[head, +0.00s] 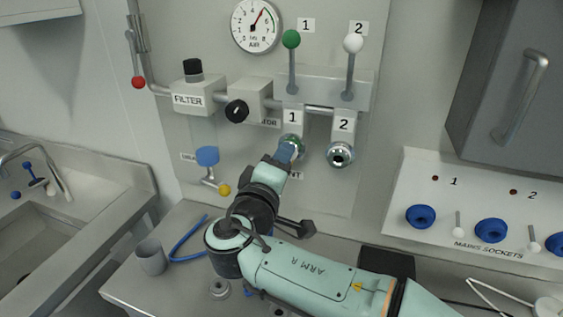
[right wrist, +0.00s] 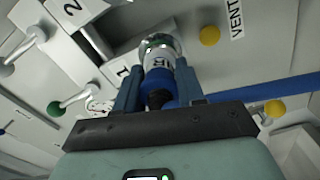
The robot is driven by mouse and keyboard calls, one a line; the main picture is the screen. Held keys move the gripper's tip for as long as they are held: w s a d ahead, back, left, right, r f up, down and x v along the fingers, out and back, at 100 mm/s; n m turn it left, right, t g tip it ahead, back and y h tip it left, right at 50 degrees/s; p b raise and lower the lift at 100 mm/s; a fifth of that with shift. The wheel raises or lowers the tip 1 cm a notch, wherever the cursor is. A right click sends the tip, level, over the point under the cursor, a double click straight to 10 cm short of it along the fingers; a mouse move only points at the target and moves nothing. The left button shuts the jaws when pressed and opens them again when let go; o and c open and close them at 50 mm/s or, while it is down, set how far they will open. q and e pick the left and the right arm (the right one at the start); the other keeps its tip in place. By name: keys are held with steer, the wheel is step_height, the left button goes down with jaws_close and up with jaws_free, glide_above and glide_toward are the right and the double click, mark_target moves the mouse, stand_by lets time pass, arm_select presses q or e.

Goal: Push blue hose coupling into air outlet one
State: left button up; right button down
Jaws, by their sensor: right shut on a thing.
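The blue hose coupling (right wrist: 157,88) is between the two fingers of my right gripper (right wrist: 158,92), which is shut on it. The coupling's front end meets the round metal air outlet one (right wrist: 161,45) in line; I cannot tell how deep it sits. In the head view my right gripper (head: 287,155) is at outlet one (head: 292,143), under the label 1, and its fingers hide most of the coupling. Outlet two (head: 341,154) is empty, to the right. My left gripper is not in view.
A green-knobbed lever (head: 291,40) and a white-knobbed lever (head: 353,43) stand above the outlets. A yellow-knobbed drain valve (head: 224,189) is at lower left. Blue hose (head: 187,241) lies on the bench beside a grey cup (head: 151,257). Mains sockets (head: 421,217) are at right.

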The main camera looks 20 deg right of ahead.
steer(key=c, duration=0.6)
jaws_free()
steer(key=shift+w+d, duration=0.1)
steer(key=b+v, duration=0.2)
steer(key=v, duration=1.1)
